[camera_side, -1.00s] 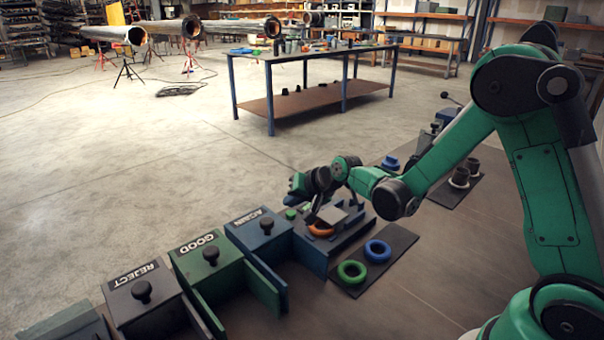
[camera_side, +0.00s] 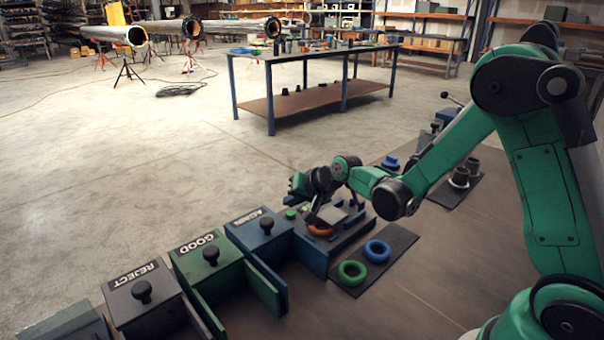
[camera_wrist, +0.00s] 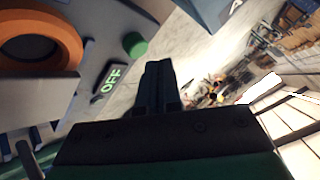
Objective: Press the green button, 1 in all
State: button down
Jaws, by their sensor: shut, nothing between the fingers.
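The green button (camera_wrist: 134,44) is a short round cap on a grey-blue fixture, just beyond a small dark "OFF" display (camera_wrist: 110,78) in the wrist view. It also shows small in the side view (camera_side: 291,214), left of my gripper's fingers. My gripper (camera_wrist: 158,66) is shut and empty, its dark fingers together. In the wrist view the fingertips appear to the right of and below the button, with a gap in the picture. I cannot tell their height above it. An orange ring (camera_wrist: 74,48) sits in the fixture, partly hidden by a pale block.
Lidded boxes marked AGAIN (camera_side: 262,238), GOOD (camera_side: 206,262) and REJECT (camera_side: 145,295) stand left of the fixture. A green ring (camera_side: 352,273) and a blue ring (camera_side: 378,251) lie on a dark mat. Open bench lies in front of the mat.

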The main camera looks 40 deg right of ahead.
aim_at(294, 215)
jog(key=shift+f, duration=0.1)
jog(key=shift+f, duration=0.35)
jog(key=shift+f, duration=0.45)
dwell(0.8)
jog(key=shift+r, duration=0.9)
jog(key=shift+r, duration=2.5)
